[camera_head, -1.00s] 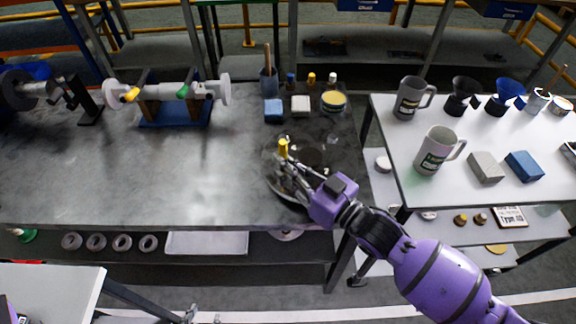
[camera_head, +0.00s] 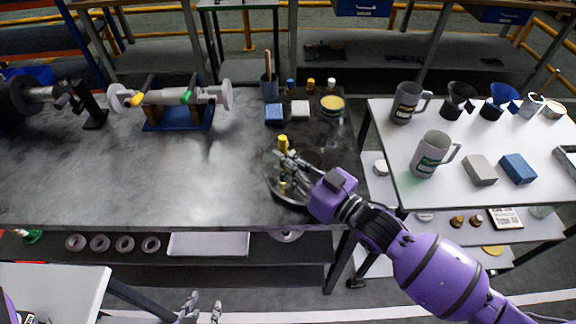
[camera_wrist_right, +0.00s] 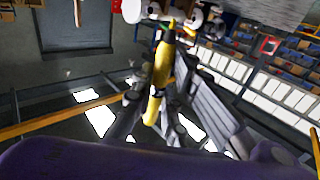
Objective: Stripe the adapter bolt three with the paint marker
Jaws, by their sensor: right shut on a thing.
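My right gripper (camera_head: 287,168) is shut on a yellow paint marker (camera_head: 283,143). The marker is upright, its top above the fingers and a yellow part showing below them. In the right wrist view the marker (camera_wrist_right: 160,85) lies between the fingers. Beneath the gripper is a dark round part (camera_head: 272,187) near the bench's front right, perhaps the adapter; the gripper hides much of it. I cannot make out individual bolts, nor whether the marker touches one. My left gripper (camera_head: 203,308) is at the bottom edge, below the bench front, fingers apart and empty.
A shaft assembly (camera_head: 170,97) rests on a blue stand (camera_head: 178,118) at the bench's back. Blue and pale blocks, small bottles and a yellow-topped tin (camera_head: 332,106) stand behind the gripper. A white table (camera_head: 390,150) with mugs is at right. The bench's middle is clear.

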